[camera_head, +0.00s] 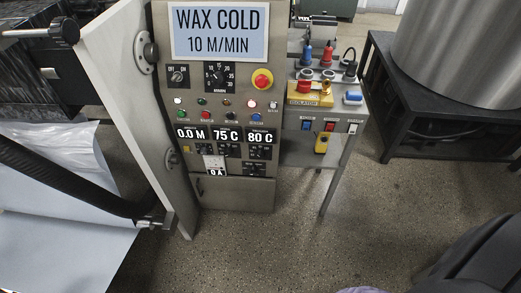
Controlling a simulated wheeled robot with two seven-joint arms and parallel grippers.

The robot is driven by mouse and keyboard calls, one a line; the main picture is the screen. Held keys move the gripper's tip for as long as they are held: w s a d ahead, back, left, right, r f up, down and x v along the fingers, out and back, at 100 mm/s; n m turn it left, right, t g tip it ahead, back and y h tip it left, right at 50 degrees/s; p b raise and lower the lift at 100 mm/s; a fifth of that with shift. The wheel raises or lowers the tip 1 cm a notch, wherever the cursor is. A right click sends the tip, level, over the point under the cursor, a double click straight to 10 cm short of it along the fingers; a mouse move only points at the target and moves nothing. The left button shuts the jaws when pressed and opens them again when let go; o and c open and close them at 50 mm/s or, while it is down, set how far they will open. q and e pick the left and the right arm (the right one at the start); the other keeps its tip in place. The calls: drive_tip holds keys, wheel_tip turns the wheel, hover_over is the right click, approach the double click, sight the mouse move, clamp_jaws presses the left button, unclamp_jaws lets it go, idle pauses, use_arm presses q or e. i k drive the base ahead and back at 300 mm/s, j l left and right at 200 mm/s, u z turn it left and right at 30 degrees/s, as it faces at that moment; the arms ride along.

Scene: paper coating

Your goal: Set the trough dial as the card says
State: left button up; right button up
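A card (219,31) at the top of the grey control panel (238,195) reads "WAX COLD 10 M/MIN". A black dial (217,76) with numbers around it, up to 30, sits below the card. Displays read 0.0 M (190,133), 75 C (227,135) and 80 C (261,138). Small black controls (229,151) sit under the displays. Their labels and settings are too small to read, so I cannot tell which one is the trough dial. Neither of my grippers is in view.
A red emergency button (262,79) and an off/on switch (178,76) flank the numbered dial. A side stand (343,140) carries coloured plugs and switches. A machine frame with a black roller (60,180) stands left. A large metal drum (465,50) stands right. Floor in front is clear.

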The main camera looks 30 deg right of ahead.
sight(259, 154)
drive_tip(key=i+j+z, duration=0.45)
drive_tip(key=i+j, duration=0.45)
drive_tip(key=i, duration=0.15)
drive_tip(key=j+z, duration=0.15)
drive_tip(key=j, duration=0.35)
drive_tip(key=i, duration=0.05)
